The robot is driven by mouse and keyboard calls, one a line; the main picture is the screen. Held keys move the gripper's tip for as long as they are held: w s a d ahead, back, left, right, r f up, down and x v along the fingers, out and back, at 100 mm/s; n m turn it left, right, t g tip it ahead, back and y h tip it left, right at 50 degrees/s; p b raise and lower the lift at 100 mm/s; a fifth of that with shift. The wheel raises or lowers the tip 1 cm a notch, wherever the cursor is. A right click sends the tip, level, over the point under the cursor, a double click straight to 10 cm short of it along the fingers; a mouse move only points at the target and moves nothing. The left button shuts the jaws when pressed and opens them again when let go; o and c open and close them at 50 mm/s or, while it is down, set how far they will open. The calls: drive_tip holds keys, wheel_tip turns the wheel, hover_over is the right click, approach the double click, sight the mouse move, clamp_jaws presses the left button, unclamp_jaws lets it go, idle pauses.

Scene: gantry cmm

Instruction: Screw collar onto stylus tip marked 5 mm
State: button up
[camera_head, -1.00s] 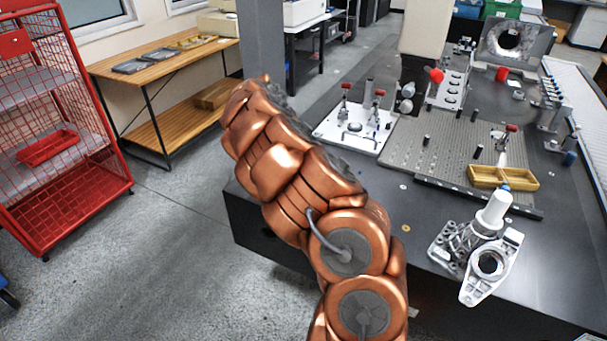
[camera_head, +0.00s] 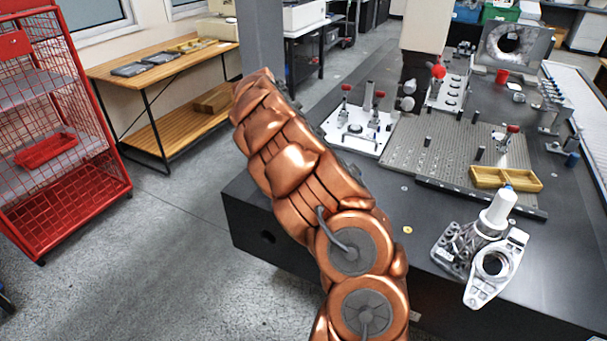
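My copper arm reaches up and left in front of the dark table (camera_head: 290,222), and my gripper does not show. I cannot pick out the collar or the stylus tip marked 5 mm; no size marking is legible.
A cast metal part (camera_head: 490,272) with a white cylinder (camera_head: 498,208) stands at the table's near right. A white plate with red-knobbed clamps (camera_head: 352,141) is left of the perforated plate. A red cage cart (camera_head: 128,187) and wooden bench (camera_head: 150,66) stand left, with open floor between.

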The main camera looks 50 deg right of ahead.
drive_tip(key=shift+s+f, duration=0.1)
drive_tip(key=shift+s, duration=0.1)
drive_tip(key=o, duration=0.9)
drive_tip(key=shift+w, duration=0.1)
drive_tip(key=shift+o, duration=0.2)
drive_tip(key=shift+r, duration=0.2)
drive_tip(key=v, duration=1.1)
drive_tip(key=shift+a+r, duration=0.2)
drive_tip(key=shift+r, duration=0.15)
drive_tip(key=shift+w, duration=0.15)
